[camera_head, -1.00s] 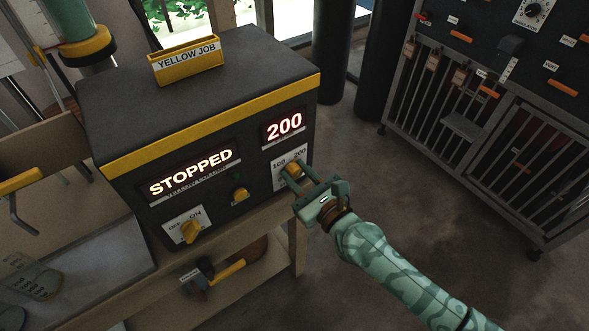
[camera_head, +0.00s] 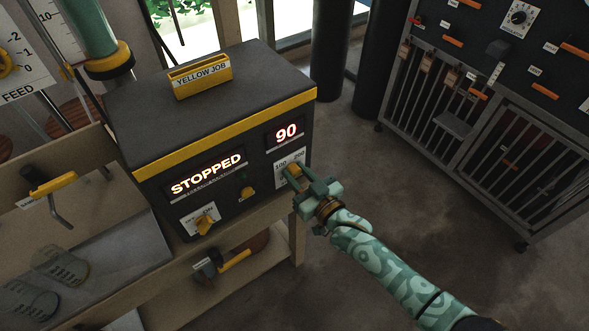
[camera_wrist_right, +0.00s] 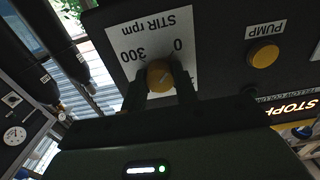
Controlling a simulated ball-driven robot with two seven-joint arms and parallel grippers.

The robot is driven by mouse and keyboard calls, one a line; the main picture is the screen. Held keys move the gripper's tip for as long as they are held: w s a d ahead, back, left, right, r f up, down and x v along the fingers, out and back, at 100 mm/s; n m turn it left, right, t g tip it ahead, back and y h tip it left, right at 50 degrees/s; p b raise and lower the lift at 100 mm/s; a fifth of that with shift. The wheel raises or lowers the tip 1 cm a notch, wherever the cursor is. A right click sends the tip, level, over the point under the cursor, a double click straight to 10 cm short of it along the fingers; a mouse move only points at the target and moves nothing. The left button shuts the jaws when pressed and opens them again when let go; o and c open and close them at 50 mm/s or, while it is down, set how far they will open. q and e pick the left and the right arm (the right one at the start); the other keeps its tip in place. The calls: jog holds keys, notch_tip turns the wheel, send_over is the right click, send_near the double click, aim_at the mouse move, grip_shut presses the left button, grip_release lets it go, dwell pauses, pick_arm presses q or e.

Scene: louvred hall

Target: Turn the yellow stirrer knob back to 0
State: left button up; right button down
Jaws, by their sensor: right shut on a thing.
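The yellow stirrer knob (camera_wrist_right: 160,75) sits on a white "STIR rpm" dial plate (camera_wrist_right: 150,40) in the right wrist view. The plate shows "300" and "0" there. My right gripper (camera_head: 302,182) is shut on the knob at the right end of the dark control box (camera_head: 290,110), with a finger on each side in the wrist view. The display (camera_head: 286,133) above the knob reads 90. The wider display (camera_head: 207,174) reads STOPPED. My left gripper is not in view.
A yellow PUMP button (camera_wrist_right: 263,55) and an OFF/ON switch (camera_head: 205,224) share the panel. A yellow tray (camera_head: 200,78) labelled YELLOW JOB stands on the box. A barred cabinet (camera_head: 450,120) stands at right; floor between is clear.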

jog(key=c, duration=1)
grip_release()
jog(key=shift+s, duration=0.1)
jog(key=p+v, duration=0.3)
jog(key=v, duration=0.4)
jog(key=shift+p, duration=0.3)
